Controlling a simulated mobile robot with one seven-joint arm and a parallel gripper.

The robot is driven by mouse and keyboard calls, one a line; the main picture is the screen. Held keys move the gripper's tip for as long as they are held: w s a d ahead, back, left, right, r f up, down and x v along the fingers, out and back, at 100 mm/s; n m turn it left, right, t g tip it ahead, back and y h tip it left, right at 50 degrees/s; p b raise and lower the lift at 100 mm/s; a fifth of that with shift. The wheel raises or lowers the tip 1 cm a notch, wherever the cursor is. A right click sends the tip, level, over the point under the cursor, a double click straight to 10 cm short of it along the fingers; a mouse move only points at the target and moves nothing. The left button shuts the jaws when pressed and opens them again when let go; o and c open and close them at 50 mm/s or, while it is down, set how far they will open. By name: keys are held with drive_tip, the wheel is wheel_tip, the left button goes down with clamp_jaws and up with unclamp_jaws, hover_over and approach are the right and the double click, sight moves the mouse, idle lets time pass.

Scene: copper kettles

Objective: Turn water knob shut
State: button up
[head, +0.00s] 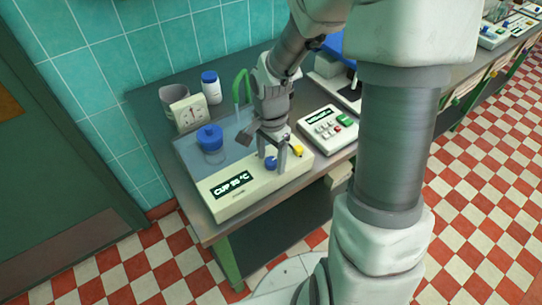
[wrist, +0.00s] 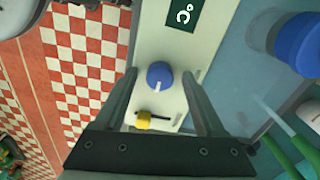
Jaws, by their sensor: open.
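A blue round knob (head: 271,163) sits on the front panel of a white water-bath unit (head: 237,193). In the wrist view the blue knob (wrist: 159,75) shows a white pointer mark toward the bottom of the picture. A yellow knob with a black lever (head: 298,150) is to its right; it also shows in the wrist view (wrist: 144,121), below the blue knob. My gripper (head: 272,155) is open over the panel. In the wrist view its fingers (wrist: 159,77) are either side of the blue knob, with gaps; I cannot tell whether they reach down to its height.
A blue-lidded container (head: 210,138) stands in the bath, with a green tube (head: 239,85) behind. A dial gauge (head: 189,113), a white bottle (head: 211,88) and a grey cup (head: 174,100) stand at the back left.

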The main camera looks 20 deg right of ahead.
clamp_jaws()
drive_tip(key=shift+n, duration=0.3)
drive_tip(key=n, duration=0.4)
drive_tip(key=n+p, duration=0.1)
drive_tip(key=n, duration=0.4)
drive_tip(key=n+p, duration=0.1)
drive_tip(key=n, duration=0.3)
drive_tip(key=shift+r, duration=0.1)
drive_tip(key=shift+n+p, duration=0.75)
drive_tip(key=shift+n, duration=1.35)
